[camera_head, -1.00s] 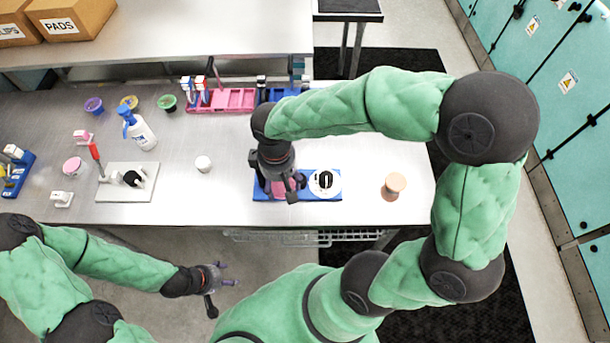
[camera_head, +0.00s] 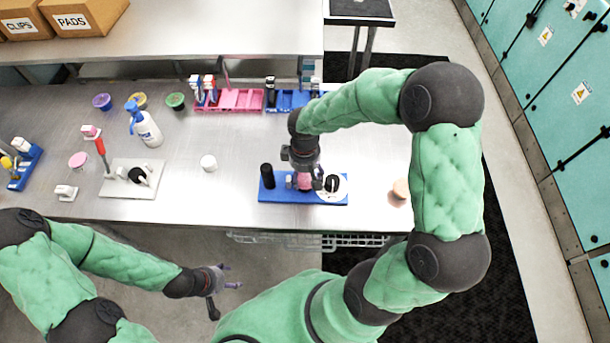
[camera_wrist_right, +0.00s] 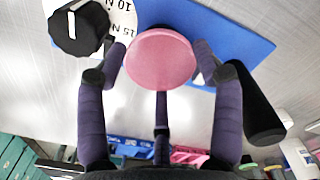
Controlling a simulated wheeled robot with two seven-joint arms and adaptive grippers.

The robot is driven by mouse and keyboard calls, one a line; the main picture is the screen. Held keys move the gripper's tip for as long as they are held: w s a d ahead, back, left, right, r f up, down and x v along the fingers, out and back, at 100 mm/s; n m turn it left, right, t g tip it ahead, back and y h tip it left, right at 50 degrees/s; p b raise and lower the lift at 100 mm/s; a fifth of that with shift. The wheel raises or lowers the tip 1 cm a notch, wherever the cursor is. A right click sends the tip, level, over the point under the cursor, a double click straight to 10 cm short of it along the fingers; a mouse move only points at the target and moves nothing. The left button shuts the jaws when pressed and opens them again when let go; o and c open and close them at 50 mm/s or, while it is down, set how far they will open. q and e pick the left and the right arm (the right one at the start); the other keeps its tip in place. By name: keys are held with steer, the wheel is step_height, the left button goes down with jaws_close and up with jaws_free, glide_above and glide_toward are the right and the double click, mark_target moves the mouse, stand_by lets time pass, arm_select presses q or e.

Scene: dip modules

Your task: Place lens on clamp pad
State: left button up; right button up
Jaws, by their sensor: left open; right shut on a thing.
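My right gripper (camera_head: 305,182) is shut on a pink round piece (camera_wrist_right: 160,58), which I take to be the lens; its flat face is towards the wrist camera. It is over the blue base (camera_head: 275,196), between a black upright cylinder (camera_head: 267,175) on the left and a white dial (camera_head: 343,186) with a black knob (camera_wrist_right: 78,28) on the right. Whether the piece touches the base is not clear, and no clamp pad shows apart from it. My left gripper (camera_head: 225,284) is open and empty, in front of the bench.
A peach-coloured spool (camera_head: 398,192) is right of the base, partly behind my arm. A pink tray (camera_head: 236,100) and a blue tray (camera_head: 287,101) are at the back.

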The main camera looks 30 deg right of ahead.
mark_target(304, 178)
steer(key=shift+f, duration=0.25)
steer(key=shift+f, duration=0.2)
steer(key=o, duration=0.9)
steer(key=shift+o, duration=0.2)
steer(key=shift+r, duration=0.1)
steer(key=shift+r, duration=0.2)
step_height(304, 178, up, 12)
steer(key=p, duration=0.2)
steer(key=shift+a+f, duration=0.1)
